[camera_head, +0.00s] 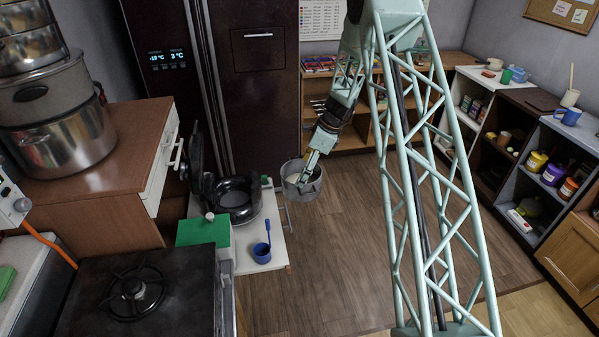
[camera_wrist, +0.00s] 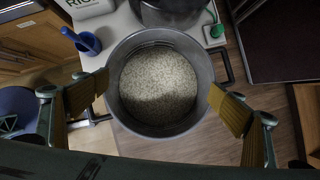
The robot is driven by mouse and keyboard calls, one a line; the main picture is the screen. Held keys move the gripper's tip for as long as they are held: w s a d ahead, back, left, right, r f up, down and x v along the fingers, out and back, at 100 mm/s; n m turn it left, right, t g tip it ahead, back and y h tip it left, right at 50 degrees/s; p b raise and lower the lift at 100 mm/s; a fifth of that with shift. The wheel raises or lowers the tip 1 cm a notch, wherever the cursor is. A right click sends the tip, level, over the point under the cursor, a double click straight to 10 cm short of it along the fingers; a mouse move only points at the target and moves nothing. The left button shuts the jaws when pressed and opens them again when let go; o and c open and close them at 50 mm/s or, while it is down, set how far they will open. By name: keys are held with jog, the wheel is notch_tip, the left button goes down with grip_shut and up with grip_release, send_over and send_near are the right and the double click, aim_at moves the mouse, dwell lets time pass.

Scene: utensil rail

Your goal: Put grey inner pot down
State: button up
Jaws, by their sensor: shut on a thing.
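The grey inner pot (camera_head: 313,189) hangs in my gripper (camera_head: 303,177) just right of a small white table (camera_head: 262,228). In the wrist view the pot (camera_wrist: 118,102) appears upright, with pale rice grains inside. My gripper (camera_wrist: 158,95) is shut on it, with tan finger pads at its left and right sides. The black rice cooker (camera_head: 254,190) stands on the white table, left of the pot, with its lid (camera_head: 197,150) raised. Part of the cooker shows at the top of the wrist view (camera_wrist: 165,14). The pot's underside is hidden.
A blue cup with an upright blue handle (camera_head: 262,253), a green-topped rice box (camera_head: 203,232) and a small green item (camera_head: 266,182) are on the white table. A stove (camera_head: 180,290) stands at front left, a dark fridge (camera_head: 250,90) behind. Floor right of the table is clear.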

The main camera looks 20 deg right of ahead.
jog(key=s+a+r+n+g, duration=0.2)
jog(key=a+r+n+g, duration=0.2)
jog(key=a+r+n, duration=0.8)
jog(key=s+a+r+n+g+h, duration=0.1)
jog(key=s+a+r+n, duration=0.2)
jog(key=r, duration=0.3)
jog(key=s+a+r+n+g+h+b, duration=0.1)
jog(key=s+a+r+n, duration=0.2)
jog(key=a+r+n, duration=0.2)
jog(key=shift+r+n+g, duration=0.4)
jog(key=shift+r+n, duration=0.1)
jog(key=shift+n, duration=0.2)
jog(key=shift+s, duration=0.1)
